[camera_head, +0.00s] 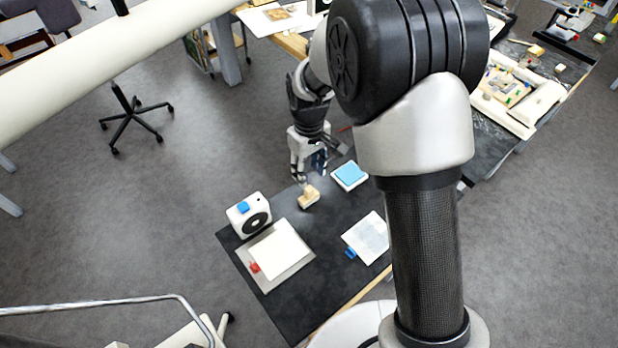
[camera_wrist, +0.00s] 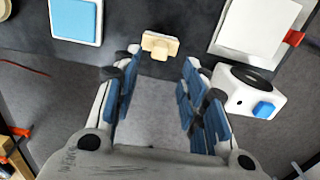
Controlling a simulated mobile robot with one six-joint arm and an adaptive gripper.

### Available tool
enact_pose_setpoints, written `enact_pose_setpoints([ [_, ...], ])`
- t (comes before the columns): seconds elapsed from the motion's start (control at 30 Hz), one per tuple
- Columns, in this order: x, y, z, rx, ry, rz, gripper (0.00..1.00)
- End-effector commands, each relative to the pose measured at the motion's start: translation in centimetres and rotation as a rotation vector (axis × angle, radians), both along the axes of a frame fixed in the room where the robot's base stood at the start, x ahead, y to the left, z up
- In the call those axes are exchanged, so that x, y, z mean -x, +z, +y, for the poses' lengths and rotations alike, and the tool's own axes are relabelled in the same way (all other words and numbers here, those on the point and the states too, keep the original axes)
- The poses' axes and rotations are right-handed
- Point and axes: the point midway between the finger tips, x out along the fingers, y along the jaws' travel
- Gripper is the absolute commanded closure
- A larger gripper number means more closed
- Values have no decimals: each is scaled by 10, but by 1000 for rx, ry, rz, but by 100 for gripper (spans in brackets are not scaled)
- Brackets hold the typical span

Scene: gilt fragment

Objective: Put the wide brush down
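A small pale wooden piece with a wide block and a short stub, which looks like the wide brush (camera_head: 308,197), rests on the dark table top near its far edge. In the wrist view the brush (camera_wrist: 160,45) lies just beyond my fingertips, roughly centred between them. My gripper (camera_head: 308,177) is above that table edge, close to the brush. In the wrist view my gripper (camera_wrist: 157,72) has its blue-padded fingers spread wide, with nothing between them. I see no contact between the fingers and the brush.
A white box with a round dark front (camera_head: 250,216) stands left of the brush. A blue-topped white tray (camera_head: 349,176) lies to the right. A board with a white sheet (camera_head: 298,264) and another sheet (camera_head: 365,238) lie nearer. Bare dark table (camera_head: 322,222) separates them.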

Motion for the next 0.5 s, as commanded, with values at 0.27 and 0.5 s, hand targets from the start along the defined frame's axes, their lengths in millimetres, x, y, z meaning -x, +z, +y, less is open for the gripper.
enact_pose_setpoints([
  [0.27, 0, 29, 0, 1, 0, 1, 60],
  [0.5, 3, 43, -4, -3, -16, -13, 60],
])
